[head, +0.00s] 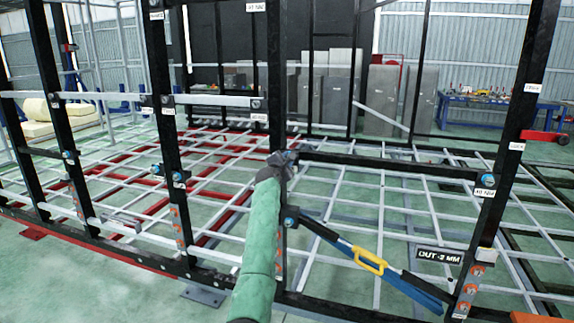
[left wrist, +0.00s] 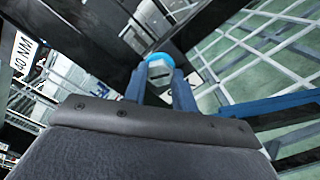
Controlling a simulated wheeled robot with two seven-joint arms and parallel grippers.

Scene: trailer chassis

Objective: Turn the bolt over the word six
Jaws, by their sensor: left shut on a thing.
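My left gripper (head: 284,158) is at the black upright post in the middle of the head view, at the end of my green-sleeved arm. In the left wrist view its blue fingers (left wrist: 168,88) are shut on a grey bolt head with a blue ring (left wrist: 158,66). The gripper hides this bolt in the head view. Other blue-ringed bolts show on the posts, one below the gripper (head: 291,221) and one on the right post (head: 488,180). I cannot read the word six on any label. A tilted label in the left wrist view reads 40 NM (left wrist: 24,50). My right gripper is not in view.
A blue and black diagonal bar (head: 415,287) with a yellow handle (head: 370,261) runs below right of the gripper. Black posts and rails surround it. A label reading OUT -2 MM (head: 439,256) hangs at the right. A blue workbench (head: 490,108) stands far back.

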